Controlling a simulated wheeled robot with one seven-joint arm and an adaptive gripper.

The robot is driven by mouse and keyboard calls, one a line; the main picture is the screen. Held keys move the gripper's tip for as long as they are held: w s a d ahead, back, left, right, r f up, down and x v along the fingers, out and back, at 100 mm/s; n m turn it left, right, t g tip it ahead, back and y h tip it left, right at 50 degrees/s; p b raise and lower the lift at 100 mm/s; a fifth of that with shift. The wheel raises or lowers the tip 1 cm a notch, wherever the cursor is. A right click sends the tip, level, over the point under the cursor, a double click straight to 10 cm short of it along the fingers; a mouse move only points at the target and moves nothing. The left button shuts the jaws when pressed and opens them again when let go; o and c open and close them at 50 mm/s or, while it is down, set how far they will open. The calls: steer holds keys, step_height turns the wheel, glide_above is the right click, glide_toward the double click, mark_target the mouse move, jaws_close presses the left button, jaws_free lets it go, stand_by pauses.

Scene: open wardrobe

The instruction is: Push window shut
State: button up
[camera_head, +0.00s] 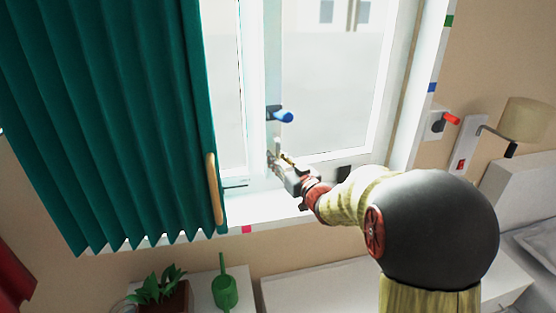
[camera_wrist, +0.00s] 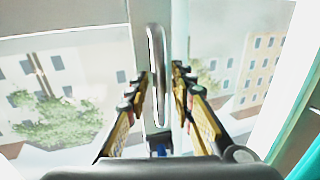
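The window has white frames and clear panes; its upright frame bar (camera_head: 254,90) stands near the middle of the head view. A blue handle (camera_head: 280,115) sticks out from this bar. My gripper (camera_head: 273,157) is below the blue handle, close to the lower part of the bar. In the wrist view my gripper (camera_wrist: 161,76) has its two fingers apart. A grey loop-shaped handle (camera_wrist: 152,45) on the white frame shows between them. I cannot tell whether the fingers touch it. How far the window stands open is not clear.
A green pleated curtain (camera_head: 100,110) with a wooden grip (camera_head: 214,188) hangs left of the window. The white sill (camera_head: 275,212) runs below. A red switch lever (camera_head: 451,119) and a lamp (camera_head: 528,120) are on the right wall. A potted plant (camera_head: 160,288) stands below left.

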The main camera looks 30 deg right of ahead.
mark_target(274, 153)
steer(key=c, duration=0.5)
steer(key=shift+w+d, duration=0.2)
steer(key=shift+w, duration=1.75)
jaws_close()
steer(key=shift+s, duration=0.1)
steer(key=o, duration=0.7)
jaws_free()
steer(key=s, duration=1.2)
